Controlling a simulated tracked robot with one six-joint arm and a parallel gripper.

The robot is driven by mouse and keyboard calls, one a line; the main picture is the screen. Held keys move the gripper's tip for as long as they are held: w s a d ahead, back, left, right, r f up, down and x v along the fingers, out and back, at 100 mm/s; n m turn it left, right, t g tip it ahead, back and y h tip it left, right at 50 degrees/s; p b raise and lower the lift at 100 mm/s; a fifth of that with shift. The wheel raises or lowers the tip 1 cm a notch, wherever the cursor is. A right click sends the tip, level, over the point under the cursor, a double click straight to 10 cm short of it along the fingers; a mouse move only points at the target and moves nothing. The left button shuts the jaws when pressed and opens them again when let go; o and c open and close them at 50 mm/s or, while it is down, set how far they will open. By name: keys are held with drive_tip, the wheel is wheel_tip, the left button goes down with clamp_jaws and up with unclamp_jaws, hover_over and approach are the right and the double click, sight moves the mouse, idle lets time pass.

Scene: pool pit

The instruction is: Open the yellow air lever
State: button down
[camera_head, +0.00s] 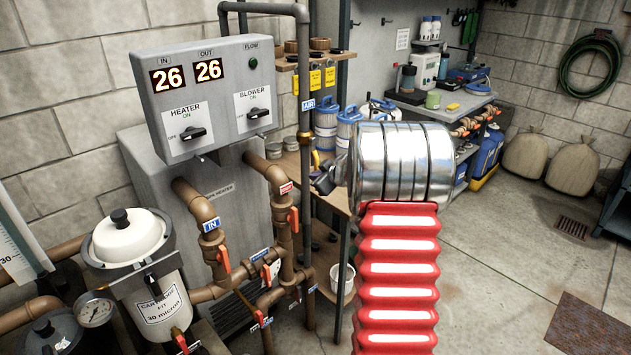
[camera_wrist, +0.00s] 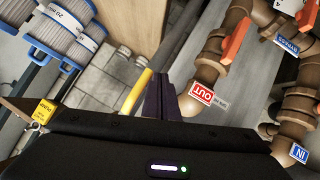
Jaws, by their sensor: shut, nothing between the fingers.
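The yellow air lever (camera_wrist: 137,92) shows in the wrist view as a slanting yellow bar, just left of my fingers. My gripper (camera_wrist: 161,92) is shut and empty, its dark fingers close beside the lever; I cannot tell whether they touch it. In the head view my gripper (camera_head: 321,181) is beside the grey vertical air pipe, below the blue AIR label (camera_head: 308,104). Only a small yellow bit of the lever (camera_head: 315,158) shows there, and the gripper and arm hide the area around it.
Brown pipes with orange-red levers (camera_head: 223,259) stand left of my gripper, below the grey heater control box (camera_head: 208,95). A wooden shelf with blue-and-white filter cartridges (camera_head: 326,122) stands behind. The floor at right is mostly open.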

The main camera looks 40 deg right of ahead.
drive_tip(key=s+a, duration=0.8)
drive_tip(key=s, duration=0.2)
drive_tip(key=shift+a, duration=0.2)
drive_tip(key=shift+r+m, duration=0.1)
drive_tip(key=shift+m, duration=0.2)
idle(0.4)
